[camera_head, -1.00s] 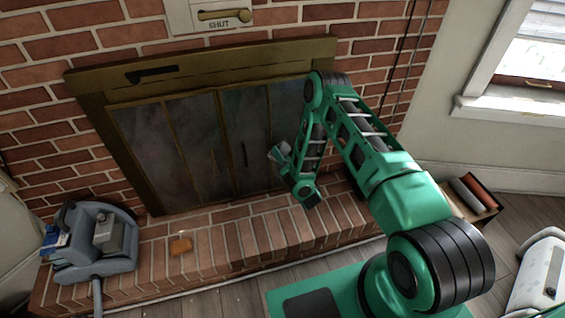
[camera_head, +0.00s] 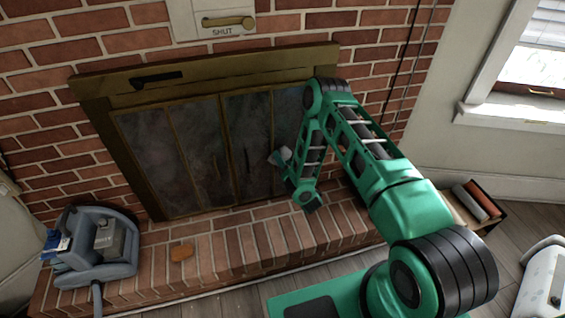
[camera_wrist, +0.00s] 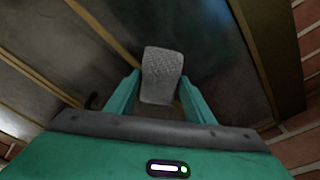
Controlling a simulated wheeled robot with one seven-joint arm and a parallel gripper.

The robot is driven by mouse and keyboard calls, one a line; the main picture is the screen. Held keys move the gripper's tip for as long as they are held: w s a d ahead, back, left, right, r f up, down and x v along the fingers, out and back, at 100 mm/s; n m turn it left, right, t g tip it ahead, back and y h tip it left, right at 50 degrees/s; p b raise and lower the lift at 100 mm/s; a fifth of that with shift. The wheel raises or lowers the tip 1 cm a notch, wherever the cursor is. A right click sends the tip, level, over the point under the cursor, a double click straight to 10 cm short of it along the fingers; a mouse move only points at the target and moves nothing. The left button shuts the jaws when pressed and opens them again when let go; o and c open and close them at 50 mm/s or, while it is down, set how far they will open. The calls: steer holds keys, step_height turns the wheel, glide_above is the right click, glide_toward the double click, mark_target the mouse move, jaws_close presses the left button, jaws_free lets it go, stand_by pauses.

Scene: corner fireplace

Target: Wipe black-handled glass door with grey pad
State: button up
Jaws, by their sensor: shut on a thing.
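The fireplace has several dark glass panels in a brass frame. The black-handled glass door (camera_head: 246,130) is the third panel from the left; its dark upright handle is faint. In the wrist view a dark handle (camera_wrist: 92,100) shows left of my gripper. My gripper (camera_wrist: 160,92) is shut on the grey pad (camera_wrist: 162,68), a pale textured block between its green fingers. In the head view the pad (camera_head: 279,156) appears near the brass bar between the third and fourth panels. I cannot tell whether it touches the glass. My arm hides part of the rightmost panel.
A brick hearth (camera_head: 225,240) juts out below the doors. A box with rolls (camera_head: 478,205) stands at right. A SHUT lever plate (camera_head: 215,18) is above the frame.

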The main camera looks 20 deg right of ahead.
mark_target(291, 155)
steer(key=shift+w, duration=0.8)
steer(key=shift+d, duration=0.1)
steer(key=shift+s+d, duration=0.1)
steer(key=shift+d, duration=1.75)
steer(key=shift+w+a+r, duration=0.1)
steer(key=shift+w+a, duration=0.1)
steer(key=shift+a, duration=0.85)
steer(key=shift+w+a+r, duration=0.1)
steer(key=shift+w+a, duration=0.1)
steer(key=shift+a, duration=0.8)
steer(key=shift+c, duration=0.4)
steer(key=s, duration=0.6)
steer(key=shift+s+f, duration=0.15)
steer(key=shift+f, duration=0.05)
